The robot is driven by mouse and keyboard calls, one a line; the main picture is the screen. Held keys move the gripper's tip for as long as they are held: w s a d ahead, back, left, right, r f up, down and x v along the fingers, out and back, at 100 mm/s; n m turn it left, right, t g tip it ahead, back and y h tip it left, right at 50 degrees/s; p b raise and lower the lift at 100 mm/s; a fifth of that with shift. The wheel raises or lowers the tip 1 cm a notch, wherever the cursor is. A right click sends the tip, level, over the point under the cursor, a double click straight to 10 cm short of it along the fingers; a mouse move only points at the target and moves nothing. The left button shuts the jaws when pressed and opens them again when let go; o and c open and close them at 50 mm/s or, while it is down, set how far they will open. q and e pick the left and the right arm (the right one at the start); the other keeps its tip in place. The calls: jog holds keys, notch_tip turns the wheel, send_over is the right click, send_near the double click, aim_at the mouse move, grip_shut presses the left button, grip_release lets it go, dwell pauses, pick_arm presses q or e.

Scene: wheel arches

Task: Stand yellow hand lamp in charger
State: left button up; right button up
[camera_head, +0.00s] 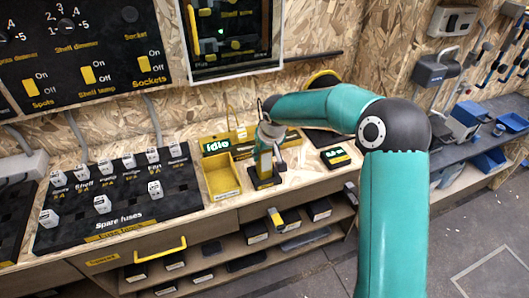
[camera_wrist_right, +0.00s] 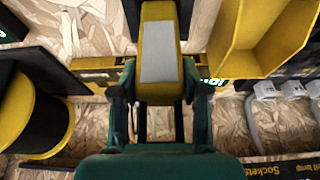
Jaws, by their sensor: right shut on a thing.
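The yellow hand lamp (camera_wrist_right: 159,20) with a pale grey panel is between the fingers of my right gripper (camera_wrist_right: 160,92) in the wrist view. The gripper is shut on it. In the head view my right gripper (camera_head: 268,138) is over the bench, with the lamp (camera_head: 266,166) upright below it and partly hidden by the fingers. A black base with a yellow label (camera_head: 264,182), apparently the charger, is directly under the lamp. I cannot tell whether the lamp is fully seated in it. My left gripper is not in view.
A yellow open bin (camera_head: 223,180) stands close on the left, with an "Idle" display (camera_head: 216,145) behind it. A small green display (camera_head: 335,156) is on the right. The spare fuse board (camera_head: 120,205) covers the bench further left. A shelf (camera_head: 215,270) runs below.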

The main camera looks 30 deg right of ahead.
jog(key=shift+f, duration=0.15)
dwell(0.6)
jog(key=o, duration=1.4)
jog(key=o, duration=0.5)
jog(key=shift+r+p, duration=2.85)
jog(key=shift+r, duration=1.7)
